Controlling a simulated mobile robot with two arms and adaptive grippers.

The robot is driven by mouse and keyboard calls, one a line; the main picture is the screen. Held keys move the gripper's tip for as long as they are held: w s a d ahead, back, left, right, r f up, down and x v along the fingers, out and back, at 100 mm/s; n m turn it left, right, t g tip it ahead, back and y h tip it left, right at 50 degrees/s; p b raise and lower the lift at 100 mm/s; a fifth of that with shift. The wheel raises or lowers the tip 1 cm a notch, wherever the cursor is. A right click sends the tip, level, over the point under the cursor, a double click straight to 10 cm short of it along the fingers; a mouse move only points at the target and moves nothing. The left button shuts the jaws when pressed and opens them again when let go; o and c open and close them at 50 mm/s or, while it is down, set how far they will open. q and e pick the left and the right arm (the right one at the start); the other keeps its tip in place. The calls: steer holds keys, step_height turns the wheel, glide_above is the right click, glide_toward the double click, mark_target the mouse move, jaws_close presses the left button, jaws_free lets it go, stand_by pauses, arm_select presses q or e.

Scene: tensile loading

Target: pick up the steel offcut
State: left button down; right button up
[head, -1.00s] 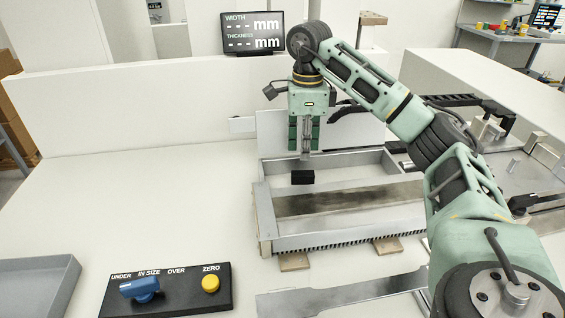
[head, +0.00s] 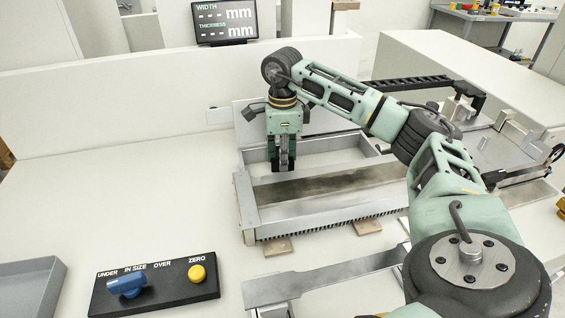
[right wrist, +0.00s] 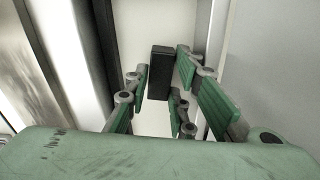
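A small dark block, which I take to be the steel offcut, shows in the right wrist view (right wrist: 160,72) between the finger pads. My right gripper (right wrist: 162,88) is open around it, with a narrow gap at the sides. In the head view my right gripper (head: 284,168) points down inside the metal frame (head: 300,222), near its left end. There the fingers mostly hide the block. My left gripper is not in view.
A dark flat strip (head: 330,184) lies in the frame, beside the gripper. A waisted metal specimen (head: 325,279) lies in front. A control panel (head: 154,284) with a blue knob and yellow button sits at front left.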

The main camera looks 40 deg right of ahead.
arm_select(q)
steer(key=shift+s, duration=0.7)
arm_select(e)
jaws_close()
steer(key=shift+r, duration=0.1)
